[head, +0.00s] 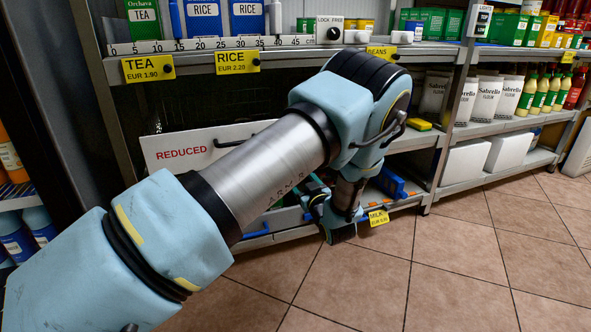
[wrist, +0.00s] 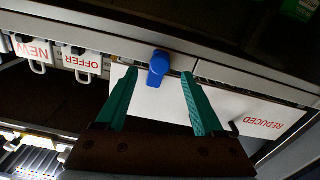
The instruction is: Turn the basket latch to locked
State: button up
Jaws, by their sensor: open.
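A blue lever-like piece (wrist: 158,68) sits on the pale shelf rail in the wrist view, at the edge of a white panel (wrist: 262,110) marked REDUCED. It looks like the latch, but I see no lock marking on it. My gripper (wrist: 158,76) is open, with a green finger on either side of the blue piece and a gap to each. In the head view my gripper (head: 330,212) is low by the bottom shelf, partly hidden by my arm. The REDUCED panel (head: 172,152) is behind my arm there. A plate reading LOCK FREE (head: 330,20) has a dark round knob.
Shelves hold tea and rice packs (head: 205,20) above and flour bags (head: 487,98) at the right. A blue tray-like object (head: 392,184) is just right of my gripper. NEW and OFFER tags (wrist: 82,62) hang along the rail. The tiled floor (head: 470,260) is clear.

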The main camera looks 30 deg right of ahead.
jog(key=shift+s+a+p, duration=0.15)
jog(key=shift+s+p, duration=0.05)
jog(key=shift+s, duration=0.9)
jog(key=shift+s+a+p, duration=0.1)
jog(key=shift+s+p, duration=0.1)
jog(key=shift+s, duration=0.9)
jog(key=w+a+r+g, duration=0.3)
jog(key=w+a+g, duration=0.1)
jog(key=w+a, duration=0.4)
jog(key=w+a+r+g+p, duration=0.15)
jog(key=a+r+g, duration=0.3)
jog(key=a, duration=0.55)
jog(key=s+a+r+m+g+y, duration=0.1)
jog(key=s+a+r+g, duration=0.25)
jog(key=s+a, duration=0.75)
jog(key=s+a+r+m+g+y, duration=0.1)
jog(key=s+a+r+g, duration=0.25)
jog(key=s+a, duration=0.8)
jog(key=w+a+r+p, duration=0.1)
jog(key=r+p, duration=1.7)
jog(key=p, duration=0.1)
jog(key=w+a+r+p, duration=0.2)
jog(key=r+p, duration=1.7)
jog(key=shift+w+g, duration=0.3)
jog(key=shift+g, duration=0.05)
